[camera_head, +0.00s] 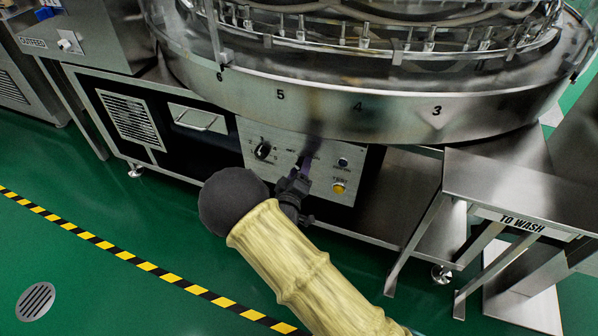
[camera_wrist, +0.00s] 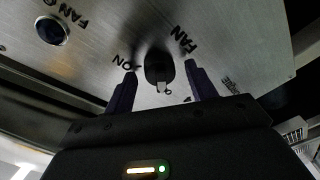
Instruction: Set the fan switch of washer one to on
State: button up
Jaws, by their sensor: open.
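The fan switch (camera_wrist: 157,66) is a black rotary knob on the metal control panel (camera_wrist: 210,25) of the washer. In the wrist view it lies between and just beyond the two dark fingers of my gripper (camera_wrist: 162,84). The fingers are open, one on each side, with no clear contact. A pale mark shows on the knob's lower end. "ON" is printed to its left and "FAN" to its upper right. In the head view my gripper (camera_head: 307,163) is in front of the control panel (camera_head: 320,187) and hides the switch.
Another black knob (camera_head: 263,150) is left of my gripper. A blue button (camera_head: 343,162) and a yellow button (camera_head: 338,187) are to its right. The round metal drum rim (camera_head: 330,112) overhangs the panel. A "TO WASH" table (camera_head: 510,180) stands right. Green floor is open at lower left.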

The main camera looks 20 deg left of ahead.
jog(key=c, duration=1)
